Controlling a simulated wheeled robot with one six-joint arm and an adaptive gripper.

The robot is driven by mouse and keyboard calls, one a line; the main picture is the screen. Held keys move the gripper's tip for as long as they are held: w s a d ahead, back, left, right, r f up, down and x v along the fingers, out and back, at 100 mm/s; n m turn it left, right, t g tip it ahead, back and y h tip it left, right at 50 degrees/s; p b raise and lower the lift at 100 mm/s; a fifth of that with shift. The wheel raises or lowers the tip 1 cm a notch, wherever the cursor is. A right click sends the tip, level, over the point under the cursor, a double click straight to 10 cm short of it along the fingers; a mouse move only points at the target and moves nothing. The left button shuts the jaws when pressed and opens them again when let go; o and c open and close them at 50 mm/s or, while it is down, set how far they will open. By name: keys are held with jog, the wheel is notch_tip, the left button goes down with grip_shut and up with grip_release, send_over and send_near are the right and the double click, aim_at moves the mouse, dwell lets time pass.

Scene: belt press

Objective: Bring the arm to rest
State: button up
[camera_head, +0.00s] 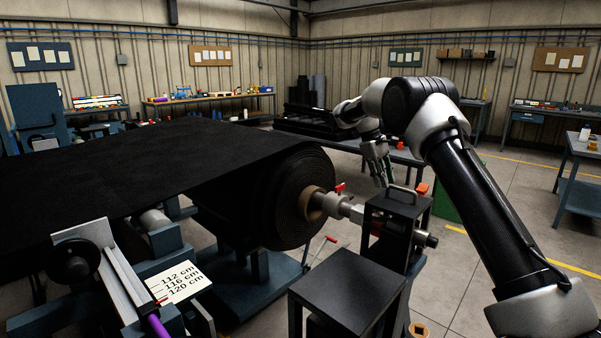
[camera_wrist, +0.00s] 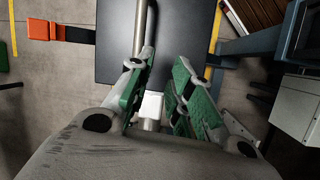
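My arm reaches in from the right in the head view and bends over, with my gripper (camera_head: 383,176) hanging down above and just left of a black stand (camera_head: 386,212) with a handle (camera_head: 403,190) on top. In the wrist view my gripper (camera_wrist: 158,82) has its two green-padded fingers apart, with no held object visible between them. A grey bar (camera_wrist: 143,28) runs down to the left finger; I cannot tell if they touch. A dark flat top (camera_wrist: 175,40) lies below the fingers.
A large black belt roll (camera_head: 285,195) on a shaft with a red lever (camera_head: 339,187) stands left of my gripper. A measuring card (camera_head: 178,281) lies front left.

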jog(key=s+d+r+m+t+y, duration=0.1)
jog(key=s+r+m+t, duration=0.1)
jog(key=s, duration=1.4)
jog(key=s+d+r+m+t+y, duration=0.1)
jog(key=s+r, duration=0.4)
jog(key=s, duration=1.2)
jog(key=s+d+r+m+t+y, duration=0.1)
jog(key=s+d+r+m+t, duration=0.2)
jog(key=s, duration=1.3)
jog(key=shift+s+d+r+m+y, duration=0.15)
jog(key=shift+d+r+m+y, duration=0.1)
jog(key=shift+m+y, duration=0.15)
jog(key=shift+d, duration=0.15)
